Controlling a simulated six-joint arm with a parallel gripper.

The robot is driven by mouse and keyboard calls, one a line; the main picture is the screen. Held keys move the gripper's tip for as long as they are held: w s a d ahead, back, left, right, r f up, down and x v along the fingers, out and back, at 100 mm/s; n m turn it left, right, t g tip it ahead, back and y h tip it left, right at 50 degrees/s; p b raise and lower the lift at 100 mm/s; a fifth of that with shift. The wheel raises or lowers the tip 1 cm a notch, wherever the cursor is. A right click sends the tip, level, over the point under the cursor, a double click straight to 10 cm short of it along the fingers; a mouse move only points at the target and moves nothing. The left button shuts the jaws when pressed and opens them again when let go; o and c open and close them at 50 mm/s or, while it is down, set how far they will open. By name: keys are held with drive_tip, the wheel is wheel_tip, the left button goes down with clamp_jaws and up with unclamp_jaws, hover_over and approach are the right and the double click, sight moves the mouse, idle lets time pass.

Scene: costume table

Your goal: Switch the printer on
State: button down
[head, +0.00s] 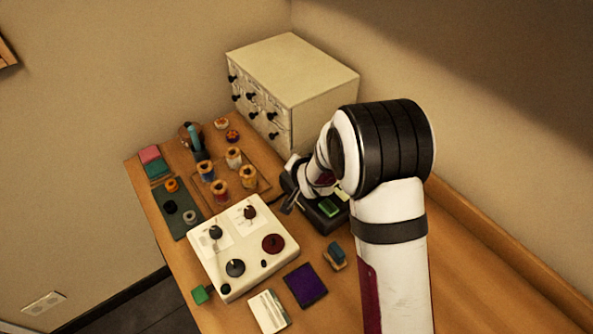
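My wrist and forearm hide the device's back and right parts. The fingertips are small and dark here, so their opening cannot be made out.
A white panel with dark knobs (258,232) stands in front. A wooden tray (223,197) with thread spools lies behind it. A cream drawer cabinet (317,68) stands at the back. A purple square (306,286), a white card (268,311) and a blue block (335,256) lie nearby. The right tabletop is clear.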

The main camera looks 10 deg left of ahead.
drive_tip(key=shift+f, duration=0.45)
idle(0.4)
drive_tip(key=shift+r, duration=0.95)
wheel_tip(320, 180, up, 6)
